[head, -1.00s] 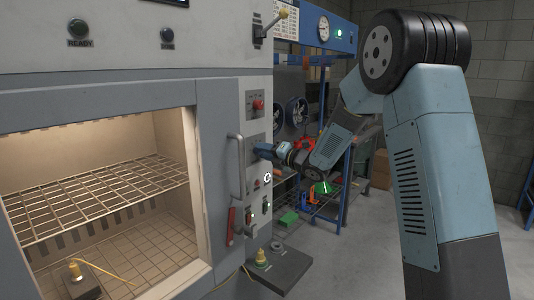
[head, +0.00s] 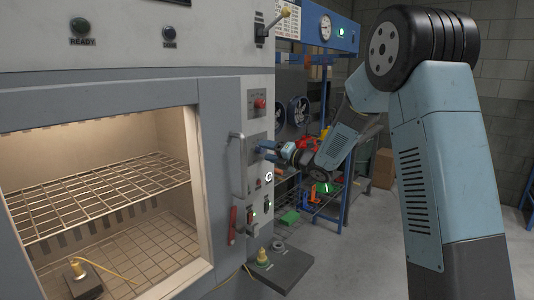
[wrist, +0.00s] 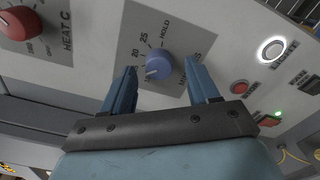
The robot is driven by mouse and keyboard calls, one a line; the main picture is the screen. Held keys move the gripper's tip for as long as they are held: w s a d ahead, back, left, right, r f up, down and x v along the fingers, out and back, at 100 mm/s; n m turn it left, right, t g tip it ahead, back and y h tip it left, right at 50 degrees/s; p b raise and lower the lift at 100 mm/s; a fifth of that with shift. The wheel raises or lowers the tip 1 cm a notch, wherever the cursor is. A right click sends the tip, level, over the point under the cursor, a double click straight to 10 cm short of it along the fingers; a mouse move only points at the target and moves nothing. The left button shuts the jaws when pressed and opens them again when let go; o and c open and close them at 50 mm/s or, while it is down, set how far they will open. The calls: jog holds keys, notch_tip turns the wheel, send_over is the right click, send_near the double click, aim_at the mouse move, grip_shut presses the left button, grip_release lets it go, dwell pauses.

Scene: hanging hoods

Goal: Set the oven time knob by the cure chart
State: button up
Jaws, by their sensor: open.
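The time knob (wrist: 159,66) is blue and sits on a grey dial plate in the wrist view, with 20, 25 and HOLD readable around it. A pale mark on the knob points to the lower left, below the 20. The numbers there are too small or hidden by a finger. My gripper (wrist: 160,74) is open, with one finger on each side of the knob and visible gaps to it. In the head view my gripper (head: 268,150) is at the oven's control panel (head: 256,125) and hides the knob. A printed sheet (head: 287,20), too small to read, hangs at the top.
A red HEAT C knob (wrist: 35,20) is left of the time knob in the wrist view. A lit white ring button (wrist: 271,49) and a small red button (wrist: 239,87) are to the right. A vertical handle (head: 237,165) stands beside the panel. A dark shelf (head: 282,265) juts out below.

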jog(key=v, duration=1.2)
jog(key=shift+s+d, duration=0.2)
jog(key=shift+s, duration=0.05)
jog(key=shift+f, duration=0.1)
